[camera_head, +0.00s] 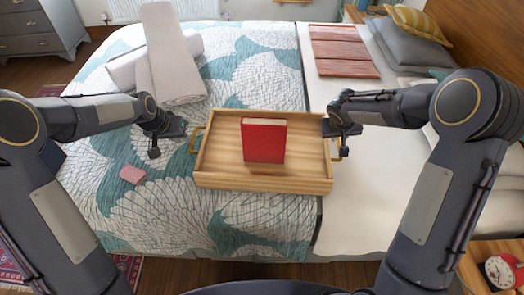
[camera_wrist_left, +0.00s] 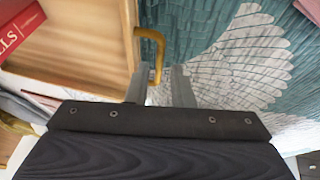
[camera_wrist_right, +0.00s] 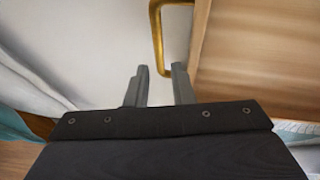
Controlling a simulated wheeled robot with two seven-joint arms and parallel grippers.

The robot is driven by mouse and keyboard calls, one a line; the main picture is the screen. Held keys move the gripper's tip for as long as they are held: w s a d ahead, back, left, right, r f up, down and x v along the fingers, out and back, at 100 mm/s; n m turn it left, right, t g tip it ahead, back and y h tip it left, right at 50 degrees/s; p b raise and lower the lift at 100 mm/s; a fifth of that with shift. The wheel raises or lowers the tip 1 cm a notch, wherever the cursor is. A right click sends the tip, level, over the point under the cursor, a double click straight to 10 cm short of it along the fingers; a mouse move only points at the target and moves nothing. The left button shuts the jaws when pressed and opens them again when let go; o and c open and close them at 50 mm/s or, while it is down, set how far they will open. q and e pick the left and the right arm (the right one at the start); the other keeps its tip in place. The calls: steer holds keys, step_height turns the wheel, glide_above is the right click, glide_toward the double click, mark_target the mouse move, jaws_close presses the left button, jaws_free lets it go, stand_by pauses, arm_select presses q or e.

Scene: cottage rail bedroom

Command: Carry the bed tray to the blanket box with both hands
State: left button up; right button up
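The wooden bed tray (camera_head: 215,172) lies on the bed with a red book (camera_head: 264,140) standing on it. It has a brass handle at its left end (camera_head: 196,138) and one at its right end. My left gripper (camera_head: 168,143) is beside the left end. In the left wrist view its fingers (camera_wrist_left: 158,82) are apart, with the brass handle (camera_wrist_left: 157,40) at the gap between the tips. My right gripper (camera_head: 340,142) is at the right end. In the right wrist view its fingers (camera_wrist_right: 161,72) are apart, with the right handle (camera_wrist_right: 156,30) reaching between the tips. I cannot identify the blanket box.
The bed has a teal and white patterned quilt (camera_head: 165,205) and a bare white side (camera_head: 365,190). A rolled light blanket (camera_head: 172,55), a pink block (camera_head: 132,174) and a folded reddish cloth (camera_head: 340,50) lie on it. A red clock (camera_head: 502,271) stands at lower right.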

mark_target(191, 144)
arm_select(q)
steer(key=shift+a+f, duration=0.1)
arm_select(e)
steer(key=shift+a, duration=0.1)
steer(key=shift+f, duration=0.1)
